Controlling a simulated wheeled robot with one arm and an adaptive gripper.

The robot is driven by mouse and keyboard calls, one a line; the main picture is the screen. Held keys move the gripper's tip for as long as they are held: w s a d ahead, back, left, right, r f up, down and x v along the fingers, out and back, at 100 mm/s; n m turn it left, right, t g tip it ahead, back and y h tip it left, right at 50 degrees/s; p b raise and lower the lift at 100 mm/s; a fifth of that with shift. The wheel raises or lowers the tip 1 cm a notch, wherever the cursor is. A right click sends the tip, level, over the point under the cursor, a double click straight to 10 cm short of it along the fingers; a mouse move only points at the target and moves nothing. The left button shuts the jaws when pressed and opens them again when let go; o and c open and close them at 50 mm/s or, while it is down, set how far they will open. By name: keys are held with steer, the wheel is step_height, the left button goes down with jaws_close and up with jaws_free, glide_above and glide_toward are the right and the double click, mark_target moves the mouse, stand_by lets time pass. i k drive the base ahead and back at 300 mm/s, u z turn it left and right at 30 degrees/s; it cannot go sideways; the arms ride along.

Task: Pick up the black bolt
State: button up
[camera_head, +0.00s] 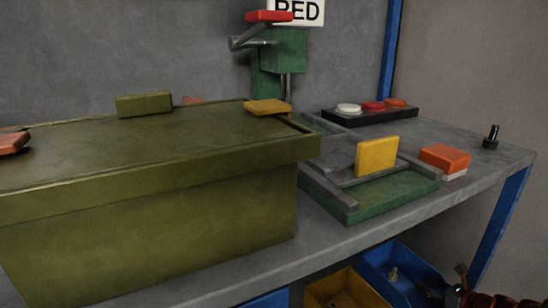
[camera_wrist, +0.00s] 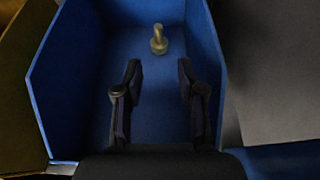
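A black bolt (camera_head: 492,136) stands upright, head down, near the right end of the grey workbench (camera_head: 470,165) in the head view. My gripper (camera_wrist: 160,78) is open and empty in the wrist view, its two fingers apart over a blue bin (camera_wrist: 75,75). A brass-coloured bolt (camera_wrist: 158,40) stands in that bin, beyond the fingertips. In the head view, my gripper shows only partly at the bottom right, below the bench top and well away from the black bolt. The black bolt is not in the wrist view.
A large olive box (camera_head: 150,225) fills the left of the bench. A green fixture with a yellow block (camera_head: 377,156), an orange block (camera_head: 446,158) and a black button panel (camera_head: 370,113) stand nearer the black bolt. A yellow bin (camera_head: 345,290) sits below the bench.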

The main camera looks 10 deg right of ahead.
mark_target(491, 143)
steer(key=k, duration=1)
